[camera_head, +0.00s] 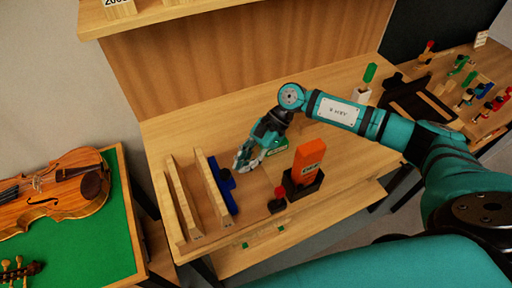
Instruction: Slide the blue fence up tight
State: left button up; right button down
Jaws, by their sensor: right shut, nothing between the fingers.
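My right gripper (239,166) comes in from the right, shut and empty, just right of the fence's far part. Whether the fingertips touch the fence is unclear. My left gripper is not in view.
An orange box (308,157) stands in a dark holder right of the fence. A red-topped knob (279,194) stands near the front edge. A violin (55,190) lies on a green-topped table at left. The bench's back is clear.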

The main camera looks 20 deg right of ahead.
aim_at(225, 179)
jog(key=shift+s+a, duration=0.1)
jog(key=shift+a, duration=0.25)
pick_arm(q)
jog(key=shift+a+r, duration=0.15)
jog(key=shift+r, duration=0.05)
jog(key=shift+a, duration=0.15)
pick_arm(e)
jog(key=shift+a+f, duration=0.1)
jog(key=shift+a+f+b, duration=0.15)
jog(key=shift+a+b, duration=0.7)
jog(key=shift+b, duration=0.05)
jog(key=shift+a, duration=0.35)
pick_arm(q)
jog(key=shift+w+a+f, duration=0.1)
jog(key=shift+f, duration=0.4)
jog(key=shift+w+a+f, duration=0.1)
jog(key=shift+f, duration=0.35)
pick_arm(e)
jog(key=shift+r, duration=0.2)
